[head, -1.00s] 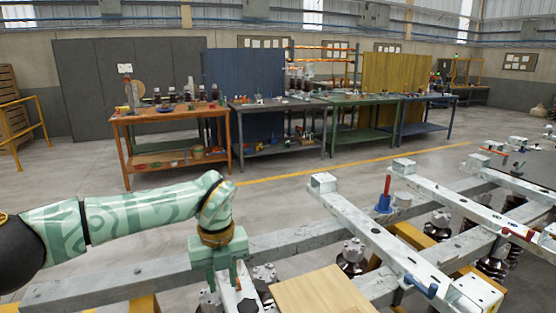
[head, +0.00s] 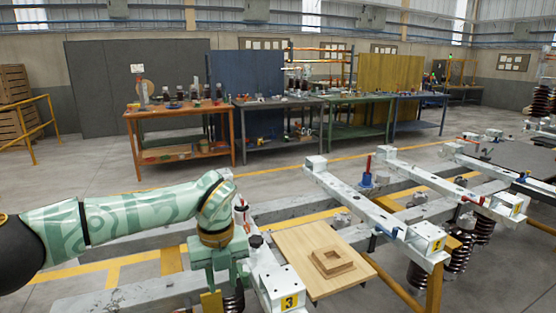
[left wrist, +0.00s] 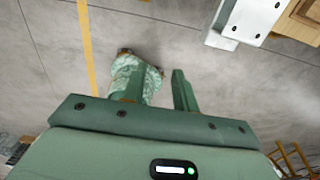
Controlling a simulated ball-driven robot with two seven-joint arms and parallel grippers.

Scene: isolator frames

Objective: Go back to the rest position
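My left arm comes in from the left in the head view, with its gripper (head: 220,281) pointing down. The gripper is open, with a gap between its fingers and nothing seen held. My right gripper is in neither view.
A wooden board (head: 296,246) with a square wooden frame (head: 332,262) lies right of the gripper. White beams (head: 370,208) with dark insulators (head: 461,254) extend right. An orange workbench (head: 180,110) and other benches stand behind.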

